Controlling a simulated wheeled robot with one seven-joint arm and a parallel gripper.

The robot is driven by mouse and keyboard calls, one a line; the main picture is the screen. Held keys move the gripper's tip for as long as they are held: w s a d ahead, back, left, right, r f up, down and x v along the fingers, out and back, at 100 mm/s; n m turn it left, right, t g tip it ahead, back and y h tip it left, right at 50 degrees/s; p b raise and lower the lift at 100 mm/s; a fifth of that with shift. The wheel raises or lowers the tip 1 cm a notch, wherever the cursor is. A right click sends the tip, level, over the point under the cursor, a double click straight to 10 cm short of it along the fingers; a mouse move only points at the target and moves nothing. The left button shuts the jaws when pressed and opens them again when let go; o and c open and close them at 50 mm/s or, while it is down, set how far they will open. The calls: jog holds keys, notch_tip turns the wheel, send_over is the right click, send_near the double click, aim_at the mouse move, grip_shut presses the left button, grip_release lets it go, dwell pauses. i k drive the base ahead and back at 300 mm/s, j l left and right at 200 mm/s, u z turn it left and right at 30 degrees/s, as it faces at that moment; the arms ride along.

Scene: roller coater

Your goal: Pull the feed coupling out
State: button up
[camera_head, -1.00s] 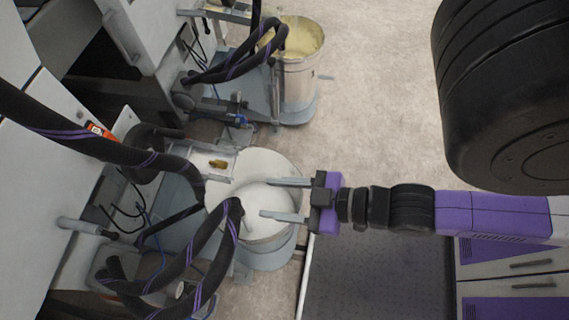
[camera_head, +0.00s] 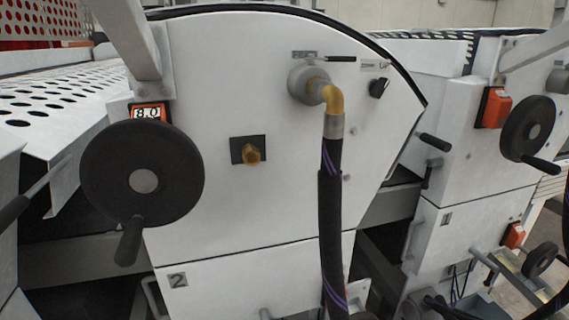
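A brass elbow coupling (camera_head: 334,100) sits at a round grey port (camera_head: 304,84) on the upper part of the white machine side panel (camera_head: 230,60). It looks like the feed coupling and appears seated in the port. A black hose with purple stripes (camera_head: 331,210) hangs straight down from its grey collar. A small lever with a black grip (camera_head: 341,58) is just above the port. My gripper is out of view, so its state is hidden.
A large black handwheel (camera_head: 142,165) with a crank handle juts out at the left, below an orange counter (camera_head: 150,112). A second brass fitting (camera_head: 252,153) sits on a black plate. A black knob (camera_head: 378,88) is right of the port. A similar unit stands at the right.

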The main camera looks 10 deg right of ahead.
aim_at(325, 91)
jog(key=k, duration=0.65)
jog(key=j+z, duration=0.1)
jog(key=z, duration=1.5)
jog(key=k+j, duration=0.1)
jog(key=j, duration=0.65)
jog(key=k+j, duration=0.1)
jog(key=j, duration=0.65)
